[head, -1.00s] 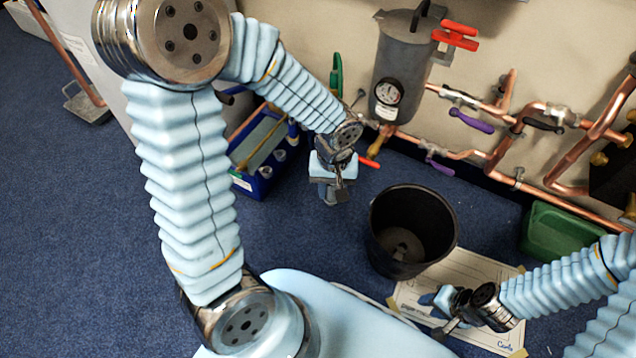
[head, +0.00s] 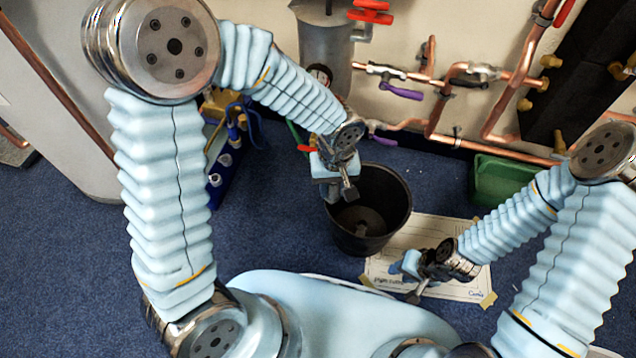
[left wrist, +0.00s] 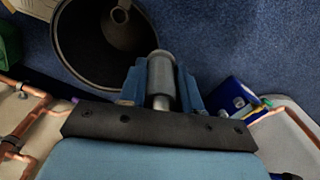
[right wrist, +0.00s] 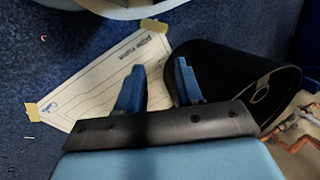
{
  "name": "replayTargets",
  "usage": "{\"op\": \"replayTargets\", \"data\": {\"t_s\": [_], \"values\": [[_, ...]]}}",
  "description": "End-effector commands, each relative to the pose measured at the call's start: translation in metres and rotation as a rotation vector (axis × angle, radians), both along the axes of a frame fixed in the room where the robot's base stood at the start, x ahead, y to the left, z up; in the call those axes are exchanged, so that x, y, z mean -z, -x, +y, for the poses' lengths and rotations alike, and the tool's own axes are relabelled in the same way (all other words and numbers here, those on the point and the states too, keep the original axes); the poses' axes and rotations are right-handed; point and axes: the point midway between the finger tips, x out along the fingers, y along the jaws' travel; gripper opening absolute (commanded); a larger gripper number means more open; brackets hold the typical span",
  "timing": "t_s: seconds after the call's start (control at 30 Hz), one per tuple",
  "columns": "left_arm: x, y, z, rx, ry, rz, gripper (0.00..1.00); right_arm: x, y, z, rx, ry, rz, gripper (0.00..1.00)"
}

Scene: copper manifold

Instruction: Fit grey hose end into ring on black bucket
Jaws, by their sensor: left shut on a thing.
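The black bucket (head: 372,242) stands on the blue floor in front of me; its wall also shows in the left wrist view (left wrist: 66,48) and the right wrist view (right wrist: 205,60). My left gripper (head: 342,190) is shut on the grey hose end (left wrist: 160,78), a short grey cylinder between its blue fingers. In the head view it overlaps the bucket's upper-left rim; contact cannot be told. My right gripper (right wrist: 155,85) is open and empty, near the bucket's lower right in the head view.
A taped paper sheet (head: 440,240) lies beside the bucket. A green bin (head: 500,180) stands at the wall, below copper pipes (head: 470,145). A grey tank (head: 325,45) is behind my left arm. A blue toolbox (head: 222,165) is left of it. The floor at lower left is clear.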

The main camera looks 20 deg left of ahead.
Motion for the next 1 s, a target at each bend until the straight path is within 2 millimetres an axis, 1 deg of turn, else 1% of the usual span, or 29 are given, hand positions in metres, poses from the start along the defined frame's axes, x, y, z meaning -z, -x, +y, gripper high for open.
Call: {"op": "replayTargets", "data": {"t_s": [0.1,0.73,0.8,1.0], "values": [[-0.001,-0.003,-0.014,0.011,0.000,0.000,0.00,-0.002,0.000,0.000,0.000,0.000,-0.001,0.36],[-0.001,-0.015,-0.085,0.062,-0.001,0.001,0.00,-0.014,0.000,-0.001,0.002,0.004,-0.003,0.36],[0.014,-0.015,-0.085,0.061,-0.001,0.001,0.00,0.000,0.000,-0.001,0.001,0.002,-0.002,0.36],[0.037,-0.015,-0.085,0.061,0.000,0.000,0.00,0.022,0.000,0.001,-0.002,-0.004,0.003,0.36]]}}
